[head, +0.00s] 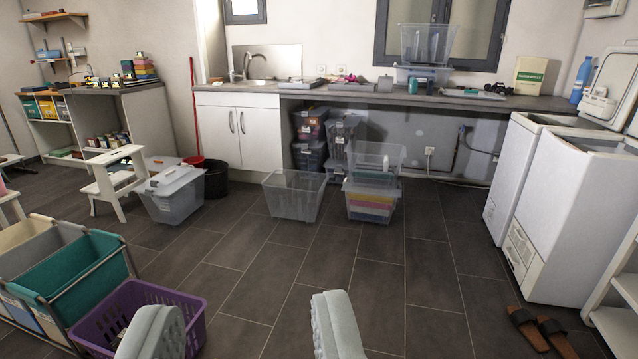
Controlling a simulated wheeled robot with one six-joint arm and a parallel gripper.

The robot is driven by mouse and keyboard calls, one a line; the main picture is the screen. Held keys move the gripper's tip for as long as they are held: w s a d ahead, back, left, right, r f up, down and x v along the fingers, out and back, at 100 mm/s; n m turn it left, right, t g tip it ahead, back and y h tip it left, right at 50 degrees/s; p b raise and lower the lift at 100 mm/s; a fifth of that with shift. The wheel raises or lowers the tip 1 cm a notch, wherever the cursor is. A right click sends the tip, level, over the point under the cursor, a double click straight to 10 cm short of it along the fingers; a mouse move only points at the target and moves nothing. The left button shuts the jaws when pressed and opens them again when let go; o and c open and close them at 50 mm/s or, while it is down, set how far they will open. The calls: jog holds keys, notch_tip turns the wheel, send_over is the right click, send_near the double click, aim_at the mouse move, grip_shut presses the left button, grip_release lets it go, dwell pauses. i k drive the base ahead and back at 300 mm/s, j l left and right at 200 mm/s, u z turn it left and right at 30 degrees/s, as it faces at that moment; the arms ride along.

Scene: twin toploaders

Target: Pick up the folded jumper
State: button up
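My gripper (243,312) shows at the bottom of the head view as two pale grey-green fingers set wide apart. It is open, with only dark floor tiles visible between the fingers. I cannot make out a folded jumper for certain. Flat grey items (352,87) lie on the long worktop (520,102) at the back, too small to identify. My gripper is well apart from that worktop.
A purple basket (190,304) and a sorter with a teal bag (75,270) stand at lower left. Clear tubs (294,196) stand mid-floor before the worktop. Two white toploaders (565,215) and brown sandals (540,330) are at right. The central floor is clear.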

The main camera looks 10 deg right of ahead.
aim_at(413, 82)
jog(key=i+l+z, duration=0.4)
jog(key=i, duration=0.4)
jog(key=i+z, duration=0.4)
jog(key=i, duration=2.9)
jog(key=i+l+u, duration=0.25)
jog(key=i+l, duration=0.3)
jog(key=i, duration=0.15)
jog(key=i+l+u, duration=0.3)
jog(key=i+l, duration=0.35)
jog(key=i+l+u, duration=0.25)
jog(key=i+l, duration=0.3)
jog(key=l, duration=0.25)
